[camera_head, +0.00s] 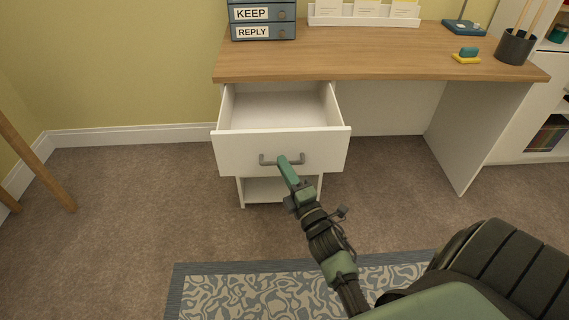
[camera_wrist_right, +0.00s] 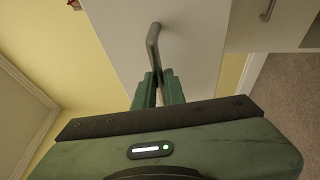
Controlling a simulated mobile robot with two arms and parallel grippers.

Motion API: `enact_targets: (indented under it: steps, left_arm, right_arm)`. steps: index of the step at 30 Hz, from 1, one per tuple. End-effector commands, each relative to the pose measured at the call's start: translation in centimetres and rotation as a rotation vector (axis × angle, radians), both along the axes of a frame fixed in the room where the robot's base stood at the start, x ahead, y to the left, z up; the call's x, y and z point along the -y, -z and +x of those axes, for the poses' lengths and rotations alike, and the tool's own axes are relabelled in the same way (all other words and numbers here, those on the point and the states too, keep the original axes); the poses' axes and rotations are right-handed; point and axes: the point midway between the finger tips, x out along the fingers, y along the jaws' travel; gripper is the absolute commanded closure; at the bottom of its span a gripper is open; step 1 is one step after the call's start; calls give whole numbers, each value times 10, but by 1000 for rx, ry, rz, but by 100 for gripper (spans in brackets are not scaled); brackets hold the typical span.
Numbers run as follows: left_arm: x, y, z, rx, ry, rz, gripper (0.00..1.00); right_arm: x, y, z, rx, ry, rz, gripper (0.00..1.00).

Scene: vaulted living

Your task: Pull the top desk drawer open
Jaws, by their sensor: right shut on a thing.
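The top desk drawer (camera_head: 230,152) is white and stands pulled out from under the wooden desk top (camera_head: 390,62). Its inside shows empty in the head view. A grey bar handle (camera_head: 268,163) is on its front. My right gripper (camera_head: 283,160) is shut on the handle, right of its middle in the head view. In the right wrist view the green fingers (camera_wrist_right: 160,78) close on the grey handle (camera_wrist_right: 153,38) in front of the white drawer front (camera_wrist_right: 195,50). My left gripper is not in view.
On the desk are labelled file boxes (camera_head: 262,20), a white card holder (camera_head: 365,20), a yellow and teal item (camera_head: 467,55) and a dark pencil cup (camera_head: 515,47). A patterned rug (camera_head: 235,290) lies in front.

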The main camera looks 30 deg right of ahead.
Motion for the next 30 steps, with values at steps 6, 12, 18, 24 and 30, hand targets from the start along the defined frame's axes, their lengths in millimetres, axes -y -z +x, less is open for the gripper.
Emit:
enact_targets:
  steps: [6,12,18,24,30]
  left_arm:
    - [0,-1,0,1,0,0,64]
    - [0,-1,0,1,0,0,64]
    - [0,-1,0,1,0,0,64]
    - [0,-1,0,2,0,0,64]
    - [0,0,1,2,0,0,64]
  right_arm:
    - [-1,0,-2,-1,0,-1,100]
    - [-1,0,-2,-1,0,0,100]
    - [-1,0,-1,0,0,0,67]
    - [-1,0,-1,0,0,0,67]
    - [1,1,-1,0,-1,0,67]
